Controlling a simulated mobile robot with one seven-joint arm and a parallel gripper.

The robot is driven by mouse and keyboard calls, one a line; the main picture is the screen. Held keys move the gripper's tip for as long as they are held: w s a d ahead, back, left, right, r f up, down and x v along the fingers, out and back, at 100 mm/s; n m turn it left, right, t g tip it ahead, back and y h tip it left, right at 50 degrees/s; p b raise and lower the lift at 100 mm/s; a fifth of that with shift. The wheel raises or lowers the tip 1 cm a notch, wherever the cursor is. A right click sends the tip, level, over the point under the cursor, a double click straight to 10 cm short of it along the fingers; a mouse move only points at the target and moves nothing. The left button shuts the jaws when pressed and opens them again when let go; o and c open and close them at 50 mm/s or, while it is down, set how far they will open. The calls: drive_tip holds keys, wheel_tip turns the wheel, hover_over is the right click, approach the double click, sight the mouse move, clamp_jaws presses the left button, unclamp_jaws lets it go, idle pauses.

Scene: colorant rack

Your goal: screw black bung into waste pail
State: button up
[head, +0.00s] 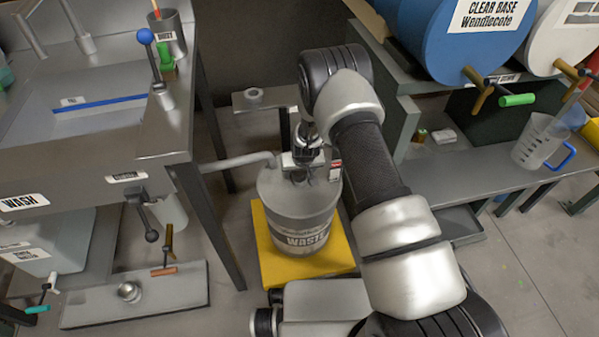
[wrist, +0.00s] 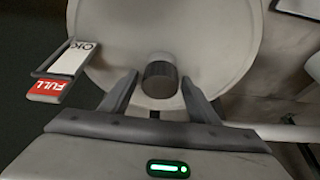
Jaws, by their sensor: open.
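The waste pail (head: 299,222) is a grey lidded bucket labelled WASTE, standing on a yellow platform. Its pale round lid (wrist: 215,50) fills the middle of the wrist view. The dark bung (wrist: 160,76), a short ridged cylinder, stands on the lid near its edge. I cannot tell how deep it sits in its hole. My gripper (wrist: 156,92) is open, with one finger on each side of the bung and a gap showing at both sides. In the head view my gripper (head: 306,168) is over the pail lid, and the arm hides part of it.
A grey pipe (head: 236,162) reaches the pail from the left. An OK/FULL indicator (wrist: 62,72) stands beside the lid. The yellow platform (head: 270,262) is under the pail. A wash sink bench (head: 150,150) is at left, and a shelf with a clear jug (head: 535,140) at right.

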drive_tip(key=n+y, duration=0.1)
drive_tip(key=n, duration=0.3)
drive_tip(key=shift+d+n+g+y, duration=0.2)
drive_tip(key=shift+n+g+y, duration=0.1)
drive_tip(key=shift+g+y, duration=0.1)
drive_tip(key=n, duration=0.2)
drive_tip(key=shift+a+n+g+y, duration=0.2)
drive_tip(key=shift+n+g+y, duration=0.1)
drive_tip(key=c, duration=1)
drive_tip(key=shift+o, duration=0.2)
drive_tip(key=shift+s+a+m+h, duration=0.15)
drive_tip(key=shift+m+h, duration=0.25)
drive_tip(key=shift+m, duration=0.7)
drive_tip(key=m, duration=0.2)
drive_tip(key=m+t+h, duration=0.1)
drive_tip(key=m, duration=0.1)
drive_tip(key=shift+m+h, duration=0.3)
drive_tip(key=m+h, duration=0.1)
drive_tip(key=m, duration=0.3)
drive_tip(key=shift+h, duration=0.3)
drive_tip(key=m+h, duration=0.1)
drive_tip(key=m, duration=0.2)
